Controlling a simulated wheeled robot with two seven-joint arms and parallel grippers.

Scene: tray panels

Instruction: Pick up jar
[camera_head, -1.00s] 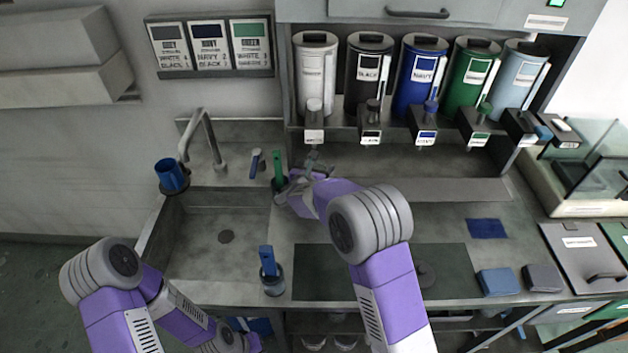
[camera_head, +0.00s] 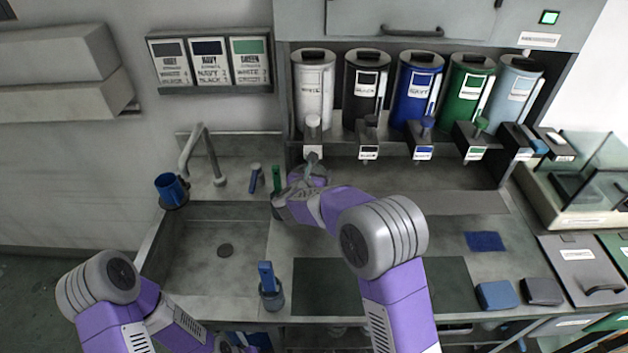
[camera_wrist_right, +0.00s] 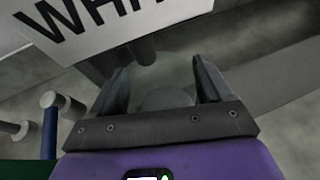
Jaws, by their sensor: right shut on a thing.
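A clear jar (camera_wrist_right: 165,82) is between the two fingers of my right gripper (camera_wrist_right: 163,88) in the right wrist view. The fingers are shut on its sides. In the head view the jar (camera_head: 316,172) is a small pale shape under the spout of the white dispenser (camera_head: 313,88), partly hidden by my right gripper (camera_head: 303,182). Whether the jar is clear of the surface below cannot be told. My left arm comes in at the lower left of the head view, and its fingers do not show.
Black, navy, green and light blue dispensers (camera_head: 417,88) stand to the right of the white one. A cup with a green-handled tool (camera_head: 277,182) is close left of my right gripper. A blue-handled tool stands in a cup (camera_head: 271,296) at the counter front. The sink (camera_head: 205,285) is left.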

